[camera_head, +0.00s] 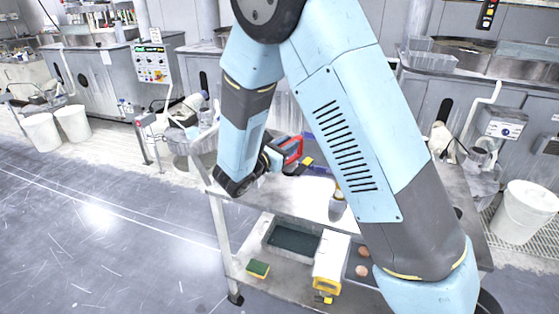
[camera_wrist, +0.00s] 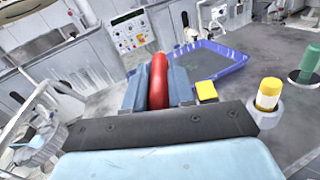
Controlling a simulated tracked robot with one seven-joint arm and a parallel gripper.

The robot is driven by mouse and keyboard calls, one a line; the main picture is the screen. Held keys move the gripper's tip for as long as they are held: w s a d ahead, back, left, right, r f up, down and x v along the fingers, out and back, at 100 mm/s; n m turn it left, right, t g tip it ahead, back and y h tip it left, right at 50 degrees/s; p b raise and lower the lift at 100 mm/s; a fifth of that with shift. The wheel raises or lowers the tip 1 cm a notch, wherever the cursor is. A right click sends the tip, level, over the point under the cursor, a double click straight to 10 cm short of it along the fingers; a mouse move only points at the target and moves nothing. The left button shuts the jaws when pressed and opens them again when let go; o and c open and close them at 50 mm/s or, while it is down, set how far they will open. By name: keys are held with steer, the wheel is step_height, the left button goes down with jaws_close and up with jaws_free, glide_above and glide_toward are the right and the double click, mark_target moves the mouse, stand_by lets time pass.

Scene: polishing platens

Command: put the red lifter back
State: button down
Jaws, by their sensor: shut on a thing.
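The red lifter (camera_head: 293,148) is in my gripper (camera_head: 284,155), above the left part of the cart top (camera_head: 308,193). In the wrist view its red handle (camera_wrist: 158,80) stands between the two blue-grey fingers, which are shut on it. Its far end is hidden behind my fingers and wrist. A blue-rimmed tray (camera_wrist: 222,69) with a grey floor lies on the top, beyond and to the right of the fingers. In the head view my arm hides most of that tray.
A yellow block (camera_wrist: 206,91), a yellow-capped bottle (camera_wrist: 268,94) and a green-topped item (camera_wrist: 309,64) stand right of my gripper. Floor left of the cart is clear.

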steer(key=w+a+f, duration=0.1)
steer(key=w+f, duration=0.2)
steer(key=f, duration=0.4)
steer(key=shift+w+a+f, duration=0.15)
steer(key=shift+w+f, duration=0.05)
steer(key=shift+w, duration=0.1)
steer(key=c, duration=1)
jaws_free()
steer(key=shift+f, duration=0.1)
steer(key=shift+o, duration=0.2)
